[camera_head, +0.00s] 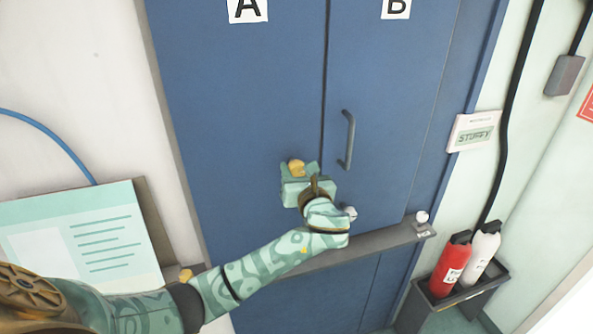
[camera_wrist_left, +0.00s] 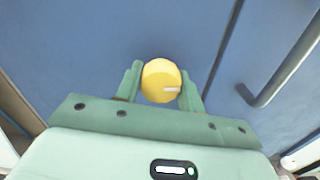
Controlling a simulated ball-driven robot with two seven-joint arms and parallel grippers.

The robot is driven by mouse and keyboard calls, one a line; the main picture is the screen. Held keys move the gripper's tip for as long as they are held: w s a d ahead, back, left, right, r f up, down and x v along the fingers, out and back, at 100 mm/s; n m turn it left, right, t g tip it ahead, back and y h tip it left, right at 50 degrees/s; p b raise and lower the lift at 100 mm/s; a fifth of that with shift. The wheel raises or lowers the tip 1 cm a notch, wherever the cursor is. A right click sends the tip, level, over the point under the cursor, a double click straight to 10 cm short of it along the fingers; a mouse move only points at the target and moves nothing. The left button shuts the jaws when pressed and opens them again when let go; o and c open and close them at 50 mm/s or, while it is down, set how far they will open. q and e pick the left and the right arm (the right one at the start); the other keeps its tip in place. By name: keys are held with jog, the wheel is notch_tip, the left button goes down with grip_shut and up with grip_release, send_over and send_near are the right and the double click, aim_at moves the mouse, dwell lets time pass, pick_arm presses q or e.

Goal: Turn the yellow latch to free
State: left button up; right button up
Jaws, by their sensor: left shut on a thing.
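The yellow latch (camera_head: 296,167) is a round knob on blue door A (camera_head: 235,110), left of the seam between the doors. In the left wrist view the latch (camera_wrist_left: 161,80) faces me, with a short white mark pointing to the right. My left gripper (camera_head: 299,172) reaches up to it, and its two green fingers (camera_wrist_left: 161,86) are shut on the latch, one on each side. The latch's base is hidden behind its round face. My right gripper is not in view.
Blue door B (camera_head: 395,90) has a grey bar handle (camera_head: 347,140), close to the right of my gripper. A grey ledge (camera_head: 385,236) crosses below. Red (camera_head: 451,266) and white (camera_head: 483,250) extinguishers stand at lower right. A pale green board (camera_head: 85,240) is at left.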

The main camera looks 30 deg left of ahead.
pick_arm(q)
jog(key=n, duration=0.4)
jog(key=shift+f, duration=0.1)
jog(key=n+b, duration=0.2)
jog(key=n, duration=0.2)
jog(key=n+b, duration=0.2)
jog(key=n, duration=0.2)
jog(key=shift+w+d, duration=0.1)
jog(key=shift+n+b, duration=1.45)
jog(key=shift+n, duration=0.75)
jog(key=o, duration=1)
jog(key=shift+c, duration=0.2)
